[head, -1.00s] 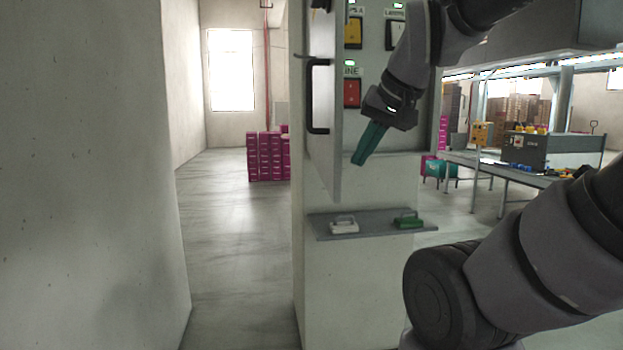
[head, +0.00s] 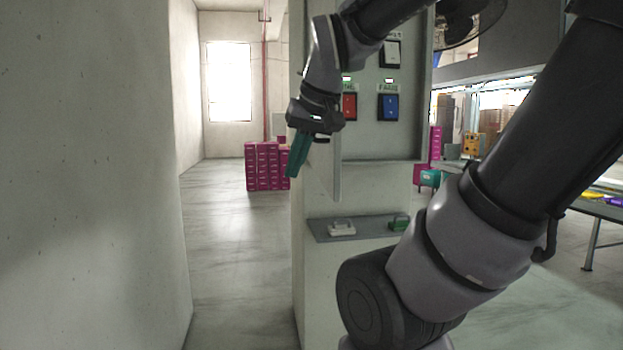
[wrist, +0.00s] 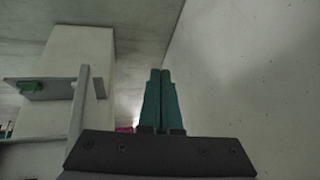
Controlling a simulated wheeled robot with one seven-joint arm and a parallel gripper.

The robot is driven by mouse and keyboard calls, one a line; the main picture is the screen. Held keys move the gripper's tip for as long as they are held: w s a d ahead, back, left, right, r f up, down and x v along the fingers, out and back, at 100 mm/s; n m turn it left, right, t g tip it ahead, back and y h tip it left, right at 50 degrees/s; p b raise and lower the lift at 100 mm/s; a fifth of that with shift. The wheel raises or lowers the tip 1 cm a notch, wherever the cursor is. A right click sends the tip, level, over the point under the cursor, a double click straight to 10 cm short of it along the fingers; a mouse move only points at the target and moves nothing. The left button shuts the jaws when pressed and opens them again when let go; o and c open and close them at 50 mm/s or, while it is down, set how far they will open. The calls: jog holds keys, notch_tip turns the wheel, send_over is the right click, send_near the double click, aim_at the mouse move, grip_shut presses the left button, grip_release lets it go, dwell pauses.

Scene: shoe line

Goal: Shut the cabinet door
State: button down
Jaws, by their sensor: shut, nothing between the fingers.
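The grey cabinet (head: 380,152) is set on a pale pillar, its inside showing a red switch (head: 349,107) and a blue switch (head: 388,107). Its door (head: 326,172) stands open, swung out from the left side and seen nearly edge-on; my arm hides its upper part and the handle. My gripper (head: 292,175) is shut and empty, its teal fingers pointing down on the outer, left side of the door. In the wrist view the fingers (wrist: 161,75) are together, and the door (wrist: 78,105) is a thin panel to their left, with a gap between.
A small shelf (head: 350,236) below the cabinet holds a white-handled item (head: 341,228) and a green one (head: 399,222). A plain wall (head: 90,170) stands close on the left. Magenta boxes (head: 264,168) are stacked farther back. Open floor (head: 230,240) lies between wall and pillar.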

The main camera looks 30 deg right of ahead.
jog(key=w+d+r+n+g+h, duration=0.1)
jog(key=w+d+n+g+h, duration=0.1)
jog(key=w+n+g+h, duration=1.15)
jog(key=n+t+y, duration=0.2)
jog(key=t+y, duration=0.2)
jog(key=t, duration=0.1)
send_near(328, 187)
notch_tip(328, 187, down, 4)
jog(key=a, duration=0.1)
jog(key=d, duration=0.1)
jog(key=s+d, duration=0.1)
jog(key=d, duration=0.1)
jog(key=shift+s+d+f+h, duration=0.15)
jog(key=shift+f+h, duration=0.1)
jog(key=shift+f, duration=0.05)
jog(key=shift+s+d, duration=0.15)
jog(key=shift+d, duration=0.4)
